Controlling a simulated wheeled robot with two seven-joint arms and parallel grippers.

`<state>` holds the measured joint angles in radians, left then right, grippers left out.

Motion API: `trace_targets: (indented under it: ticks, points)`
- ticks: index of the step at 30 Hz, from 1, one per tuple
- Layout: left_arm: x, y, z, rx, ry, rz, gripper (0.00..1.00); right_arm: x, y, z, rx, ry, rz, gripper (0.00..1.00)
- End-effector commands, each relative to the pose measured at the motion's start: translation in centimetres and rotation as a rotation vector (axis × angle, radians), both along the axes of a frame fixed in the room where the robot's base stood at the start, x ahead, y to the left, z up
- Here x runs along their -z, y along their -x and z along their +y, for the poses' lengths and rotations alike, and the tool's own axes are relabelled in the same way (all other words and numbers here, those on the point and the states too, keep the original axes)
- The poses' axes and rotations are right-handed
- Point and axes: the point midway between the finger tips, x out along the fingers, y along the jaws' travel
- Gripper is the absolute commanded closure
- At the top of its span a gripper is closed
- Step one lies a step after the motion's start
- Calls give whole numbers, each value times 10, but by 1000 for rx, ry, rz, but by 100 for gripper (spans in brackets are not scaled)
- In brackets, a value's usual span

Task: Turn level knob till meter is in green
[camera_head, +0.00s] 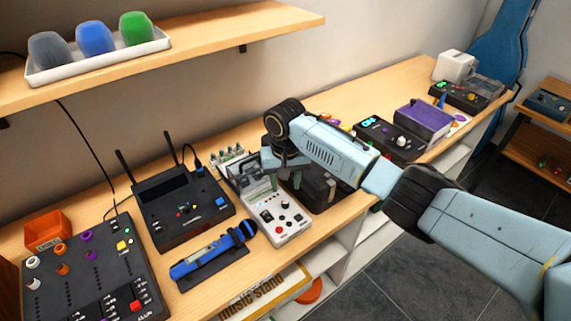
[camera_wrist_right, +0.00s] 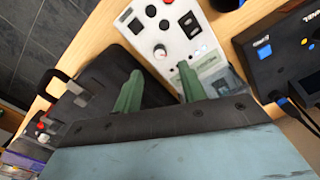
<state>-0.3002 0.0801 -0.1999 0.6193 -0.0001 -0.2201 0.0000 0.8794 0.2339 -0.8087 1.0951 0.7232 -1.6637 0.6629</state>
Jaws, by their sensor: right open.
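A white instrument box (camera_head: 290,233) with knobs, a red button and switches on its top sits on the bench, below my right gripper (camera_head: 284,170). In the right wrist view, the white panel (camera_wrist_right: 195,48) shows a pale knob (camera_wrist_right: 160,52) with some red beside it, just beyond the fingertips. My right gripper (camera_wrist_right: 158,82) is open, with two green fingers apart and nothing between them. It appears apart from the knob. I cannot read which knob is marked level. A pale window-like part (camera_wrist_right: 212,64) lies by the right finger; I cannot tell a needle or green zone. My left gripper is out of view.
A shelf (camera_head: 210,45) with a cup tray overhangs at upper left.

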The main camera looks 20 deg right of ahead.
Motion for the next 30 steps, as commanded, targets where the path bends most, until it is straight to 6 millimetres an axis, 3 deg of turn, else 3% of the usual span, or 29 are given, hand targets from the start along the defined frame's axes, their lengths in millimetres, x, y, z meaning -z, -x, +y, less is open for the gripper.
trace_targets:
  ticks: [6,12,30]
  points:
    - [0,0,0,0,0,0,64,-45,0,0,-1,-1,-3,59]
    - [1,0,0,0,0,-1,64,-64,0,0,0,0,0,59]
    - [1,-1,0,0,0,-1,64,-62,3,2,-10,-4,1,59]
